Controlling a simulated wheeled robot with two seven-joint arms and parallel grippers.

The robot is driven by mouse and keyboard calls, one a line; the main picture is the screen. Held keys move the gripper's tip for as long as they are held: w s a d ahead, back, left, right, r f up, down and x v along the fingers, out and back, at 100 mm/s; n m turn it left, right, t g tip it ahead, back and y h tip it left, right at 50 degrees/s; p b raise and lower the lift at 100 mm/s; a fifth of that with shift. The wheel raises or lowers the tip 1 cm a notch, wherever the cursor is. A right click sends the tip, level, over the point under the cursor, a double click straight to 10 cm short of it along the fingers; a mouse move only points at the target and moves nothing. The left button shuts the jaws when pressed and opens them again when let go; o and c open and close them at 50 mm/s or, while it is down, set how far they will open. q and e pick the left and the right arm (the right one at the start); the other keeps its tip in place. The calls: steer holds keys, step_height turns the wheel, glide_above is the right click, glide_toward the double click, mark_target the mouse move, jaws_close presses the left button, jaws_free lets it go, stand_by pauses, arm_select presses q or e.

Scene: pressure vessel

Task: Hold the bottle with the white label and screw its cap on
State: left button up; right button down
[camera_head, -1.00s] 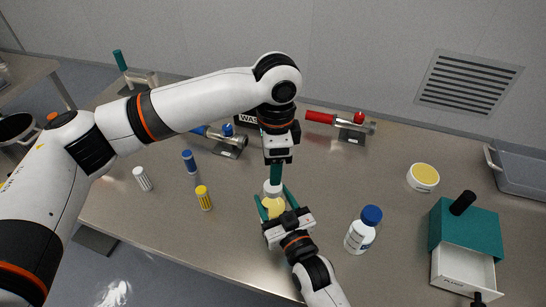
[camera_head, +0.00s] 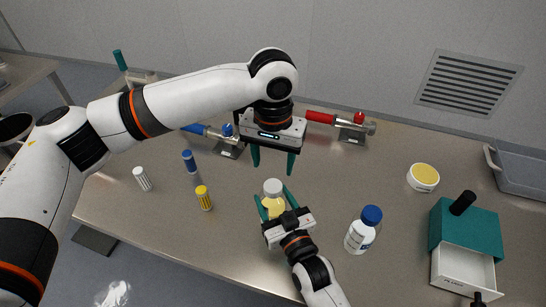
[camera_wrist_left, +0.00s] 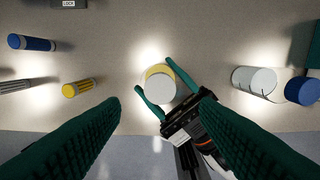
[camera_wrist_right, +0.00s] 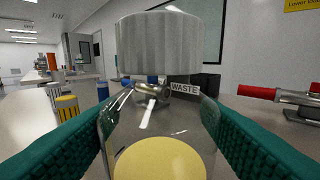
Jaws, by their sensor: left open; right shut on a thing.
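A clear bottle (camera_head: 272,206) with a pale yellow patch on its front stands upright near the table's middle. Its patch (camera_wrist_right: 160,161) fills the lower middle of the right wrist view. A whitish, ribbed cap (camera_wrist_right: 159,45) sits on top of it, and it shows from above in the left wrist view (camera_wrist_left: 160,88). Whether the cap is fully tight cannot be told. My right gripper (camera_head: 273,194) is shut on the bottle's body from the front. My left gripper (camera_head: 273,167) is open and empty, pointing down above the cap and apart from it.
A white bottle with a blue cap (camera_head: 362,230) stands to the right. Yellow (camera_head: 204,198), blue (camera_head: 189,162) and white (camera_head: 142,178) small cylinders stand left. Red-handled (camera_head: 340,122) and blue-handled (camera_head: 215,136) valves stand behind. A green box (camera_head: 465,225) with an open drawer stands far right.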

mark_target(273, 185)
arm_select(q)
steer(key=shift+f, duration=4.05)
steer(key=c, duration=1)
steer(key=m, duration=0.3)
steer(key=shift+m, duration=0.4)
steer(key=shift+c, duration=0.2)
steer(key=m, duration=0.3)
steer(key=shift+m, duration=0.4)
steer(key=m, duration=0.7)
steer(key=shift+m, duration=0.3)
steer(key=o, duration=1.1)
